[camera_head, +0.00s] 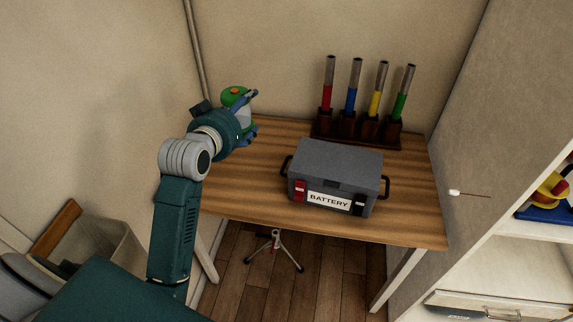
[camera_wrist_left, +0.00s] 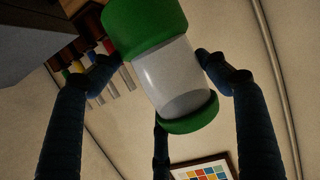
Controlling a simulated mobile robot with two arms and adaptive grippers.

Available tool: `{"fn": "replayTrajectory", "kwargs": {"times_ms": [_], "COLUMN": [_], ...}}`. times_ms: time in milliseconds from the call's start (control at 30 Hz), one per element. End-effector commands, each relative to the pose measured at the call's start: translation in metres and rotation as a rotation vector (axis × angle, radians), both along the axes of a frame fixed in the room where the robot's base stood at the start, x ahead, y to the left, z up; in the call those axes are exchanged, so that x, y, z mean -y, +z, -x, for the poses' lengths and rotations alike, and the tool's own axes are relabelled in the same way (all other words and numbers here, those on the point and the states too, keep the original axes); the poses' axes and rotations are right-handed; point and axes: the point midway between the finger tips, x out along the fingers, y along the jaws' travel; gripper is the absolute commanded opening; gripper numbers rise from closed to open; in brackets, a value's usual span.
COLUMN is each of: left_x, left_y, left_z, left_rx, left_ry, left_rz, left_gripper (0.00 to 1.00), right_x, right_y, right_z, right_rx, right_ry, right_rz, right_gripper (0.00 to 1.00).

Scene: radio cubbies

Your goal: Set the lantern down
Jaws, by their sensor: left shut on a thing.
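My right gripper is not in view.
A grey battery box (camera_head: 338,162) with black side handles stands mid-table. Behind it a dark rack (camera_head: 356,136) holds red, blue, yellow and green tubes. The table's left part is bare. A wall panel (camera_head: 470,130) and shelves bound the right. A small tripod (camera_head: 275,246) stands on the floor.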

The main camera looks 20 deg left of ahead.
Motion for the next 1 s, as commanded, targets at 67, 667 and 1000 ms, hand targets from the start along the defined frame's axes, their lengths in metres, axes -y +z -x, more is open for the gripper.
{"fn": "replayTrajectory", "kwargs": {"times_ms": [67,667,1000], "left_x": [0.000,0.000,0.000], "left_y": [-0.020,-0.146,-0.188], "left_z": [0.001,0.000,0.000], "left_rx": [-0.006,0.001,0.000], "left_ry": [0.001,-0.001,0.000], "left_rz": [0.003,0.000,0.000], "left_gripper": [0.38,0.38,0.38], "right_x": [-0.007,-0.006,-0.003], "right_y": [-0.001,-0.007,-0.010], "right_z": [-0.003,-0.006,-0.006], "right_rx": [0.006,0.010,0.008], "right_ry": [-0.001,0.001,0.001], "right_rz": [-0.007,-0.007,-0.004], "right_gripper": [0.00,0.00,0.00]}}
